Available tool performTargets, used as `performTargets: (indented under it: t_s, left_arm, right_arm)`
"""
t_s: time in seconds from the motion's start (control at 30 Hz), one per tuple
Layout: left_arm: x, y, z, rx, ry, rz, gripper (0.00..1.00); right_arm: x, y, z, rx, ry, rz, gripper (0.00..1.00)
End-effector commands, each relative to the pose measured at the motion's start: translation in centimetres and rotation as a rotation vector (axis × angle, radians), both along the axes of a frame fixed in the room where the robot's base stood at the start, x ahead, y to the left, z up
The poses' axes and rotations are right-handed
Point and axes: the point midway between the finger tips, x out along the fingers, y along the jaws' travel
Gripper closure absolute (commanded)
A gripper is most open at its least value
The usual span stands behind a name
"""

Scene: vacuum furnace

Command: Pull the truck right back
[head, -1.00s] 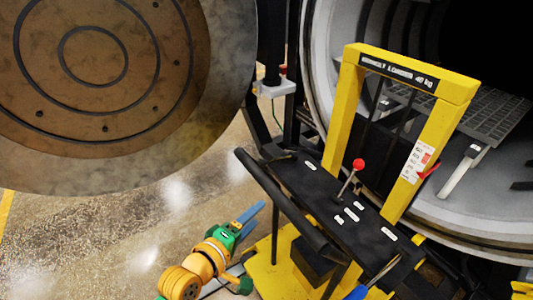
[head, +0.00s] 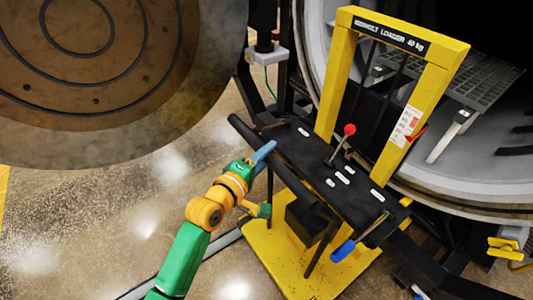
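The truck is a yellow loader with an upright frame (head: 335,85), a black deck (head: 320,170) and a yellow base (head: 268,250). It stands at the open furnace mouth. A black push bar (head: 295,185) runs along its near-left side. My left gripper (head: 262,181) is open at this bar. My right gripper is not in view.
The round furnace door (head: 100,100) hangs open at upper left. The furnace chamber rim (head: 440,205) and an inner grating (head: 475,85) are behind the truck. Speckled floor (head: 90,225) at lower left is clear. A yellow part (head: 505,248) is at lower right.

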Motion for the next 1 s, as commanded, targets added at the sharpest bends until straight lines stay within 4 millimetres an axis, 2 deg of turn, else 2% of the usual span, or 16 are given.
performTargets:
  t_s: [0.03, 0.1, 0.13, 1.0]
  left_arm:
    - [0.00, 0.01, 0.01, 0.000, 0.000, 0.000, 0.79]
    - [0.00, 0.01, 0.01, -0.001, -0.001, 0.000, 0.98]
    - [0.00, 0.02, 0.02, -0.001, -0.001, 0.000, 1.00]
    - [0.02, 0.05, 0.09, 0.000, -0.003, 0.002, 1.00]
  right_arm:
    - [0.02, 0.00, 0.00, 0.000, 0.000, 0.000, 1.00]
    - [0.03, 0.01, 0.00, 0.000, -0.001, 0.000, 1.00]
    - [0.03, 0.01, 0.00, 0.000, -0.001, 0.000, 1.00]
    - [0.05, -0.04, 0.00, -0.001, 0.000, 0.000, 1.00]
